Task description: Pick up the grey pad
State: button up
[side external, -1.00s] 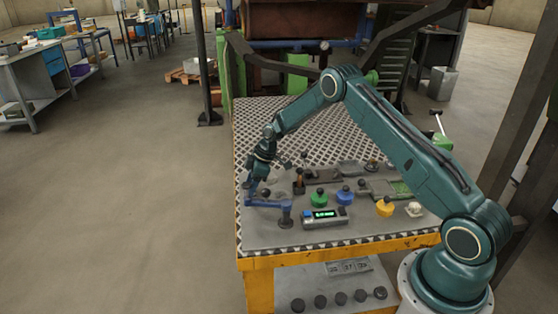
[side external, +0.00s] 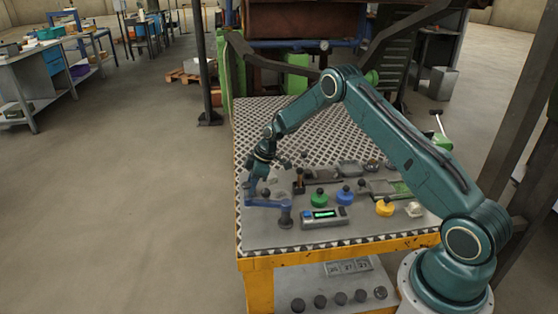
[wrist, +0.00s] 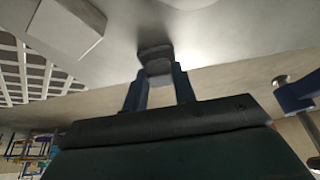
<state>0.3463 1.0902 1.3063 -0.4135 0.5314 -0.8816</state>
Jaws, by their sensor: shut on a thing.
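The grey pad (wrist: 157,66) is a small dark grey block in the wrist view. It sits between the two dark blue fingers of my gripper (wrist: 160,82), which are shut on it. In the side external view my gripper (side external: 251,186) is low over the left front part of the table, by the blue lever. The pad cannot be made out clearly in that view. In the wrist view I cannot tell whether the pad touches the grey surface behind it.
The blue lever (side external: 266,203) stands close to my gripper. A control box with a green display (side external: 324,215) and green (side external: 319,199), blue (side external: 345,197) and yellow (side external: 384,207) knobbed pieces lie to the right. The perforated tabletop (side external: 285,125) behind is clear.

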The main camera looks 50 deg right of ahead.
jog(key=shift+r, duration=0.1)
notch_tip(320, 180, up, 20)
dwell(0.6)
dwell(0.4)
jog(key=o, duration=0.5)
jog(key=c, duration=0.4)
jog(key=s+d+f, duration=0.1)
jog(key=s+f, duration=0.2)
jog(key=s+d+f, duration=0.2)
jog(key=f, duration=0.2)
jog(key=s+d+f, duration=0.2)
jog(key=s+f, duration=0.1)
jog(key=shift+s+f, duration=0.35)
jog(key=shift+f, duration=0.05)
